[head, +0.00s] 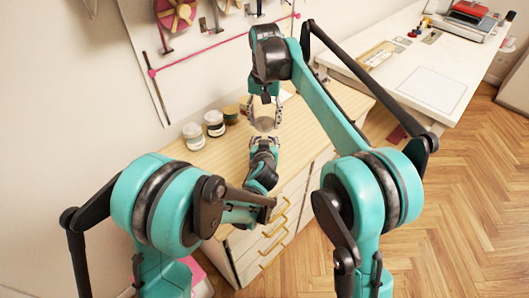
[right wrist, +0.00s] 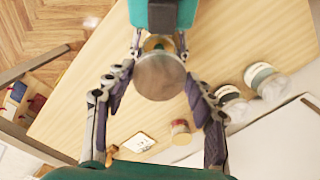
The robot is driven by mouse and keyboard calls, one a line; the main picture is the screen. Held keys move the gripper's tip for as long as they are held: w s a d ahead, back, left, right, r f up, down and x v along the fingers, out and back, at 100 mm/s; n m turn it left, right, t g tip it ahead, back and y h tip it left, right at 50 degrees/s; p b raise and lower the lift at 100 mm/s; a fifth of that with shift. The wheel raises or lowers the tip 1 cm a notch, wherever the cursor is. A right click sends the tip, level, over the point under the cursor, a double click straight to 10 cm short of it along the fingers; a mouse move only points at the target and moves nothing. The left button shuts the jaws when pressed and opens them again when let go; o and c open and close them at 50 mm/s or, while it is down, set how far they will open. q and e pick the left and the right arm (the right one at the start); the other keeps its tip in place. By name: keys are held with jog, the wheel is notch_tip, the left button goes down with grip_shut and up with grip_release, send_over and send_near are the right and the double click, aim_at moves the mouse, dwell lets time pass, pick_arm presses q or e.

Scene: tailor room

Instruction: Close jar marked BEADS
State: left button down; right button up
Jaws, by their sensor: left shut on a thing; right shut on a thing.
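A round greyish disc, seemingly a lid (right wrist: 160,76), sits between the fingers of my right gripper (right wrist: 158,88) in the right wrist view. My right gripper (head: 264,108) comes down from above in the head view and is shut on it. My left gripper (right wrist: 155,42) is shut on a jar, of which a yellowish-brown part (right wrist: 157,44) shows just behind the lid. In the head view the left gripper (head: 263,143) is below the right one, over the wooden top. The pale round thing (head: 265,123) is between them. No BEADS marking is readable, and I cannot tell whether lid and jar touch.
The wooden top (head: 310,130) is clear on the right; a white table (head: 420,80) adjoins.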

aim_at(264, 131)
jog(key=shift+f, duration=2.5)
jog(key=shift+f, duration=0.1)
jog(key=shift+f, duration=0.8)
jog(key=shift+f, duration=0.3)
jog(key=shift+c, duration=0.2)
jog(key=shift+o, duration=0.2)
jog(key=o, duration=0.4)
jog(key=shift+a+f, duration=0.15)
jog(key=shift+f, duration=0.25)
jog(key=shift+s+f, duration=0.1)
jog(key=shift+f, duration=0.1)
jog(key=shift+c, duration=0.9)
